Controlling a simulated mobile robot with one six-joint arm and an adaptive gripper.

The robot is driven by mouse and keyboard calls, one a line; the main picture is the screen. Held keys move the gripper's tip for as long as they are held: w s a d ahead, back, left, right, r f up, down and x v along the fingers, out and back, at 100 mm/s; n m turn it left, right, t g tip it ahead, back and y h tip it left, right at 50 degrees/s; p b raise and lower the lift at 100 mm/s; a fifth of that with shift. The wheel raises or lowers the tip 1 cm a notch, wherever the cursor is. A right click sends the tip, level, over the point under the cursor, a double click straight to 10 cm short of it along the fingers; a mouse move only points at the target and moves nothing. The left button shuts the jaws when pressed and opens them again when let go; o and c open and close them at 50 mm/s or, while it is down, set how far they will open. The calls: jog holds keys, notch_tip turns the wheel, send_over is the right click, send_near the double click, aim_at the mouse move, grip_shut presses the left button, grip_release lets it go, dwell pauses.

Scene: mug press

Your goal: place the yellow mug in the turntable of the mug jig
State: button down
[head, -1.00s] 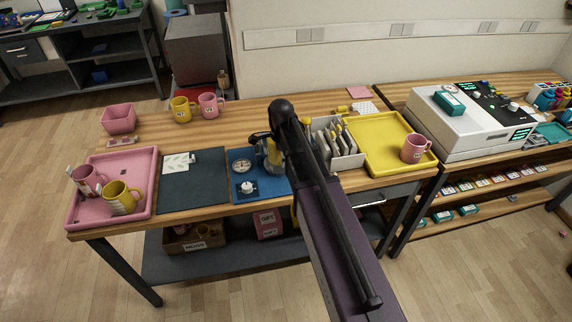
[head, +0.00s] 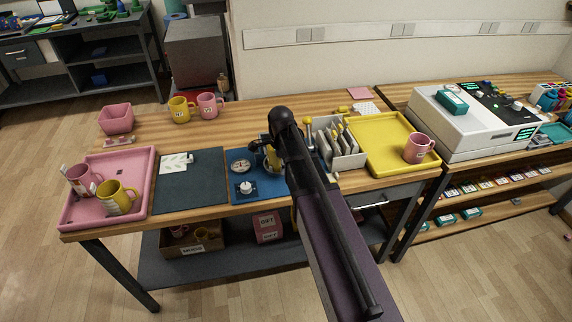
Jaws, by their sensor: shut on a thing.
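My gripper (head: 259,147) is over the blue base of the mug jig (head: 262,192), largely hidden behind my own dark wrist and arm. It is shut on a yellow thing (head: 272,156), which seems to be the yellow mug; only a narrow part shows. It is low over the back right of the jig, where a round grey part (head: 268,168) shows beneath it, probably the turntable. I cannot tell whether the mug touches it. A round pale part (head: 240,166) and a white knob (head: 246,187) are on the jig's left side.
A pink tray (head: 142,205) at left holds a pink and a yellow mug. A dark mat (head: 190,190) lies beside the jig. A white rack (head: 350,158) and a yellow tray (head: 380,130) with a pink mug (head: 417,148) are at right. Two mugs (head: 180,110) stand behind.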

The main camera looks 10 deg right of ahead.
jog(key=shift+c, duration=0.5)
grip_release()
jog(key=r+p, duration=1.2)
jog(key=shift+w+r, duration=0.15)
jog(key=shift+w, duration=0.05)
dwell(0.8)
jog(key=shift+s+n, duration=0.7)
jog(key=shift+s, duration=0.1)
jog(key=s+d+n, duration=0.1)
jog(key=s+n, duration=1.4)
jog(key=n, duration=0.1)
jog(key=shift+d+n, duration=0.25)
jog(key=shift+n, duration=0.15)
